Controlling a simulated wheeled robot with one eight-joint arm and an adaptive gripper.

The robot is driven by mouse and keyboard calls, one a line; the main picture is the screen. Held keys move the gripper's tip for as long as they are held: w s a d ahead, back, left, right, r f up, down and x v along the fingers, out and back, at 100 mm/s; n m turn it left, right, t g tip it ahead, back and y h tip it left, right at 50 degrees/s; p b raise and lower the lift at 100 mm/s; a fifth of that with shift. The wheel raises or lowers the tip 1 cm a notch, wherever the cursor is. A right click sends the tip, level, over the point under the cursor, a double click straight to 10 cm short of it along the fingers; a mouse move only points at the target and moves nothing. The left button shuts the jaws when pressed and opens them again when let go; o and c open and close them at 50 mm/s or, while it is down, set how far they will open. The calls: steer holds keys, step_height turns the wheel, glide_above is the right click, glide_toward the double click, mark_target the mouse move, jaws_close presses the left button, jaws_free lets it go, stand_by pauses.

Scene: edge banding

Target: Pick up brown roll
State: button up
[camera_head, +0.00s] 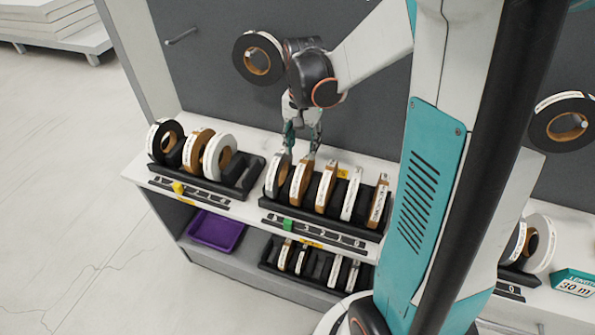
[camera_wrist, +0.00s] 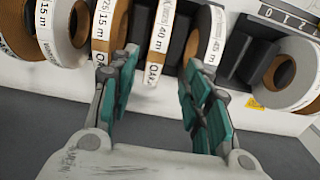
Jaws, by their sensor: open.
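Brown rolls stand upright in the right black rack of the upper shelf. One brown roll (camera_head: 301,181), second from the rack's left end, is just below my gripper (camera_head: 302,152). In the wrist view, a roll (camera_wrist: 157,42) with a white label reading "OAK" and "40 m" lies between the fingertips of my gripper (camera_wrist: 160,66). The fingers are apart, pointing at the rolls, and hold nothing. I cannot tell whether they touch a roll. Another brown roll (camera_head: 199,147) stands in the left rack.
Neighbouring rolls stand close on both sides, including a grey-white one (camera_head: 277,176) and another labelled "15 m" (camera_wrist: 105,25). A lower shelf holds a purple tray (camera_head: 215,231) and more rolls. A black roll (camera_head: 258,58) hangs on the back panel near my wrist.

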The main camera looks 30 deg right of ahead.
mark_target(302, 161)
step_height(302, 161, down, 6)
steer(key=shift+b, duration=0.6)
steer(key=shift+s+d+f+b, duration=0.1)
steer(key=shift+f+b, duration=0.4)
steer(key=shift+f, duration=0.85)
steer(key=shift+s+d+f+b, duration=0.1)
steer(key=shift+f+b, duration=0.35)
steer(key=shift+f, duration=0.85)
steer(key=shift+c, duration=0.5)
jaws_close()
